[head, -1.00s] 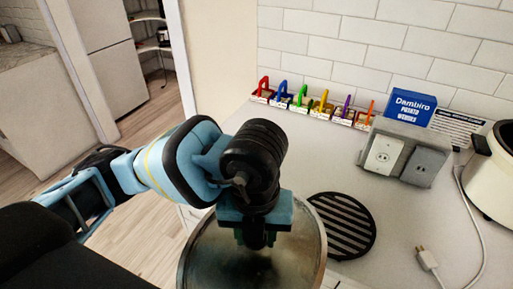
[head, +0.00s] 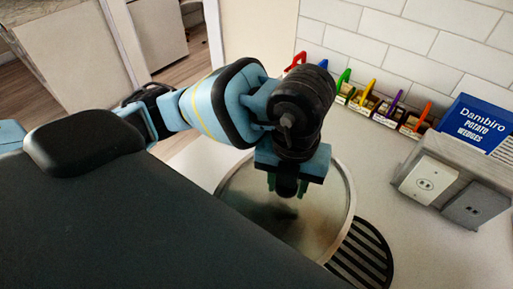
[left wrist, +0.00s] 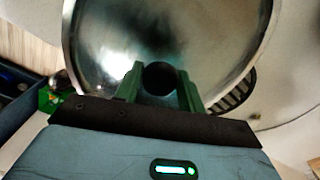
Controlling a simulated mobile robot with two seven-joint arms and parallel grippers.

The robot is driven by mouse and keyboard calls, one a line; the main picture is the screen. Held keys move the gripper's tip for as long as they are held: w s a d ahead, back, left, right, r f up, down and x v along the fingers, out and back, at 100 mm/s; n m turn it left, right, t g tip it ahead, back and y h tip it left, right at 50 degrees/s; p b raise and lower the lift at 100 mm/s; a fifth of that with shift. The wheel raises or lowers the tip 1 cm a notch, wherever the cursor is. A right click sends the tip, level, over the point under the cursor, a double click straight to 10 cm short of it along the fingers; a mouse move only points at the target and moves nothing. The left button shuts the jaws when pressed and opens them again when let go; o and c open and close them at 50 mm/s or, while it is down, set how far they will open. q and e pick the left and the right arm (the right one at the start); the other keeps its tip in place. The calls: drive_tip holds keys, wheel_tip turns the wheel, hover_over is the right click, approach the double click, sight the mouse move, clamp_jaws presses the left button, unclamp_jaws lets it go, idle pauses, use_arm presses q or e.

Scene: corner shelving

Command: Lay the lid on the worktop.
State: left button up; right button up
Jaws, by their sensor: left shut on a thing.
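The lid (head: 325,205) is a round, shiny, see-through disc with a metal rim and a dark knob. It shows large in the left wrist view (left wrist: 215,45), with its knob (left wrist: 159,78) between the green fingers. My left gripper (head: 287,188) is shut on that knob and holds the lid from above. The lid overlaps the front edge of the light worktop (head: 400,235) in the head view. I cannot tell whether its rim touches the worktop. My right gripper is not in view.
A black slatted trivet (head: 362,255) lies on the worktop, partly behind the lid. A grey outlet box (head: 455,190) and a blue potato wedges box (head: 478,125) stand at the right. Some worktop between lid and wall is clear.

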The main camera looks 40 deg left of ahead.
use_arm(q)
drive_tip(key=w+a+f, duration=0.1)
drive_tip(key=w+a, duration=0.1)
drive_tip(key=a, duration=0.2)
drive_tip(key=w+a+f, duration=0.2)
drive_tip(key=w+a, duration=0.1)
drive_tip(key=a, duration=0.1)
drive_tip(key=w+a+f, duration=0.1)
drive_tip(key=w+a, duration=0.1)
drive_tip(key=a, duration=0.2)
drive_tip(key=shift+w+a+f, duration=0.15)
drive_tip(key=shift+w+a, duration=0.05)
drive_tip(key=shift+a, duration=0.05)
drive_tip(key=shift+f, duration=0.3)
drive_tip(key=shift+f, duration=0.1)
drive_tip(key=o, duration=1.3)
